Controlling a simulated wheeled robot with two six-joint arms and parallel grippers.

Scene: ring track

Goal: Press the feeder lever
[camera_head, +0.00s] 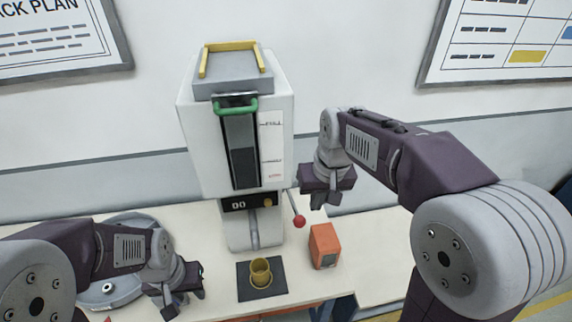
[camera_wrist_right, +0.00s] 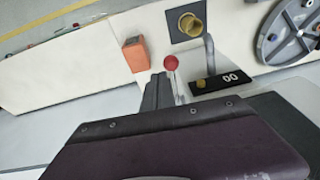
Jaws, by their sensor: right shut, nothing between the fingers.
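The feeder (camera_head: 236,130) is a tall white machine with a green handle on its front and a "00" display. Its lever, a thin rod with a red ball (camera_head: 299,221), sticks out and down at the machine's right side. The lever's red ball also shows in the right wrist view (camera_wrist_right: 171,62), just beyond the fingers. My right gripper (camera_head: 325,203) is shut and empty, above and to the right of the ball; I see no contact. My left gripper (camera_head: 183,300) is low at the left, over the table, with its fingers apart and nothing seen between them.
A yellow cup (camera_head: 261,272) stands on a dark mat (camera_head: 244,288) below the feeder's spout. An orange block (camera_head: 324,245) stands right of it, near the lever. A grey round disc (camera_head: 112,290) lies at the left, partly behind my left arm. The wall is close behind.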

